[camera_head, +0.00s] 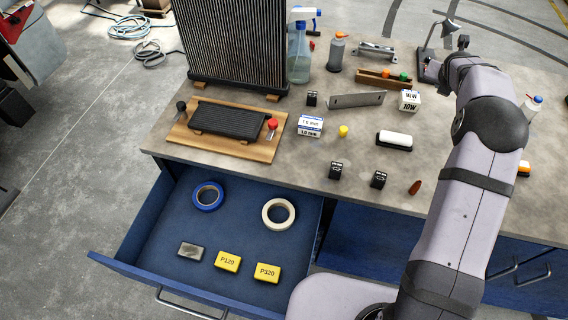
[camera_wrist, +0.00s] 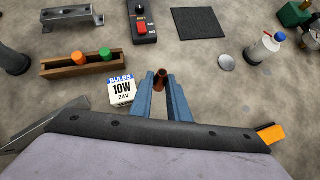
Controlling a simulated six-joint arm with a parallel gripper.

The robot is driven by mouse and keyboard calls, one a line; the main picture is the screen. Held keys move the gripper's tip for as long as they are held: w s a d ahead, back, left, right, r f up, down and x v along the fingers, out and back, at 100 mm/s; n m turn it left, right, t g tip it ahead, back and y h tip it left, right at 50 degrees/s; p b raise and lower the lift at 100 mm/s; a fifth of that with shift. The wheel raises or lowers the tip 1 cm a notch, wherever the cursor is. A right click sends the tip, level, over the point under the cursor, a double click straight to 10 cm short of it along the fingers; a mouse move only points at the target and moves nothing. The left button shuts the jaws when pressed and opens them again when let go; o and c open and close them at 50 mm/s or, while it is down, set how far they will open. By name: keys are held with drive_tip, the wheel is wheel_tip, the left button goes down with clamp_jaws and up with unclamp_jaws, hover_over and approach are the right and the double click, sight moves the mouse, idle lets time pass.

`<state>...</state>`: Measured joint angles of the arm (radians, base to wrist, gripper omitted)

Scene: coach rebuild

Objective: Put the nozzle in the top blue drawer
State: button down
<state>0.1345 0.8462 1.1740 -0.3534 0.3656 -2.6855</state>
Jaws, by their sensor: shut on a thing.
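The nozzle (camera_wrist: 161,78) is a small copper-brown tube-like piece. It shows between the fingertips of my gripper (camera_wrist: 161,88) in the wrist view. My gripper is shut on it, just right of the bulb box and over the bench. In the head view the arm hides the gripper and the nozzle. The top blue drawer (camera_head: 143,231) is pulled open at the front left of the bench. It holds a blue tape roll (camera_head: 208,195), a cream tape roll (camera_head: 278,202), a grey block (camera_head: 191,251) and two yellow boxes (camera_head: 228,261). Bare floor shows between them.
The white bulb box (camera_wrist: 122,91) stands close left of my gripper. A wooden rack (camera_wrist: 82,63) and a red-switch box (camera_wrist: 143,27) lie beyond. Small black blocks (camera_head: 335,170) and a white-topped eraser (camera_head: 394,140) stand between arm and drawer. A tall radiator (camera_head: 232,42) stands at the back left.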

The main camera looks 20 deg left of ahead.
wheel_tip(320, 180, up, 4)
drive_tip(key=r, duration=0.1)
drive_tip(key=s+a+f+b, duration=0.1)
drive_tip(key=s+a, duration=0.4)
drive_tip(key=a, duration=0.5)
drive_tip(key=s+a, duration=0.6)
drive_tip(key=a, duration=0.3)
drive_tip(key=s+a+f+b, duration=0.1)
drive_tip(key=s+a, duration=0.4)
drive_tip(key=a, duration=0.5)
drive_tip(key=s+a+b, duration=0.1)
drive_tip(key=s+a, duration=0.6)
drive_tip(key=s, duration=0.7)
drive_tip(key=s+r+b, duration=0.1)
drive_tip(key=s+b, duration=0.1)
drive_tip(key=s, duration=1.4)
wheel_tip(320, 180, down, 28)
drive_tip(key=shift+w+d+f, duration=0.15)
drive_tip(key=shift+d+f, duration=0.05)
drive_tip(key=shift+f, duration=0.05)
drive_tip(key=shift+f, duration=0.1)
drive_tip(key=p, duration=0.1)
approach(295, 237)
drive_tip(key=shift+x, duration=2.05)
